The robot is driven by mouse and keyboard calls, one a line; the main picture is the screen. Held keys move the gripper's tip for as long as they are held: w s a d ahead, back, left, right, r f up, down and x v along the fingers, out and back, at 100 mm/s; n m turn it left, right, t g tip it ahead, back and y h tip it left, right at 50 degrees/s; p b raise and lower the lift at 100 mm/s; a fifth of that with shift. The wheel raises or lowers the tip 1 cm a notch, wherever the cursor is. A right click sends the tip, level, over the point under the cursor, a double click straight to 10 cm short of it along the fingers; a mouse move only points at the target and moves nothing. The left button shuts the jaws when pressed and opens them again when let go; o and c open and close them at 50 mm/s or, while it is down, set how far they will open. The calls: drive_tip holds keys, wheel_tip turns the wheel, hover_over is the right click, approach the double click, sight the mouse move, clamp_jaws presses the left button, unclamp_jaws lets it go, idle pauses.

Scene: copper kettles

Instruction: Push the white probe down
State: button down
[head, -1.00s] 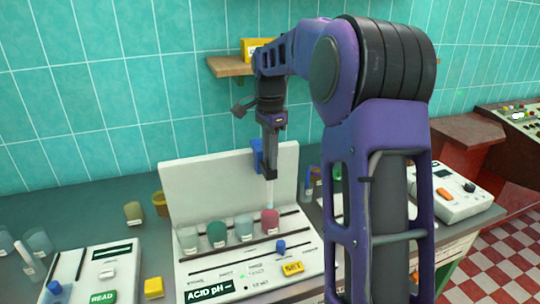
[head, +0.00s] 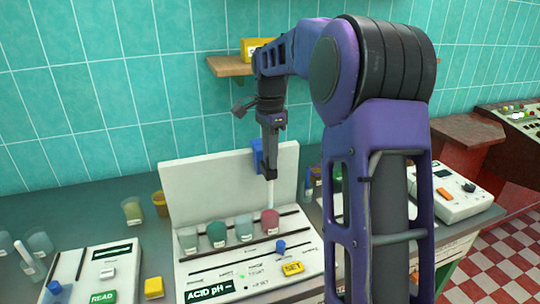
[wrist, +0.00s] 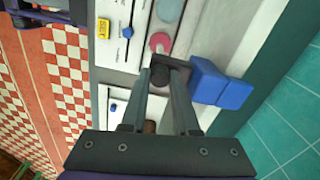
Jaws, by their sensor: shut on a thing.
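The white probe (head: 270,193) is a thin upright rod in the head view. Its lower end is at the beaker of pink liquid (head: 270,222), at the right end of the beaker row on the ACID pH meter (head: 215,268). My gripper (head: 269,172) is above that beaker, beside a blue block (head: 257,156) on the white back panel. In the wrist view my gripper (wrist: 170,72) is shut on a dark piece (wrist: 160,76) at the probe's top. The pink beaker (wrist: 160,42) lies just past the fingertips. How deep the probe tip sits cannot be told.
Several more beakers, one with green liquid (head: 217,232), stand left of the pink one. The meter has a blue knob (head: 281,247) and a yellow SET button (head: 293,268). The white back panel (head: 205,180) is close behind my gripper. Another instrument (head: 100,270) stands at left.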

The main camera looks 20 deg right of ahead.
sight(270, 179)
wheel_tip(270, 179, down, 8)
drive_tip(key=b, duration=0.3)
drive_tip(key=shift+s+r, duration=0.1)
drive_tip(key=shift+r, duration=0.15)
drive_tip(key=c, duration=0.6)
unclamp_jaws()
drive_tip(key=shift+c, duration=0.2)
wheel_tip(270, 179, up, 17)
drive_tip(key=p, duration=0.3)
drive_tip(key=shift+r, duration=0.2)
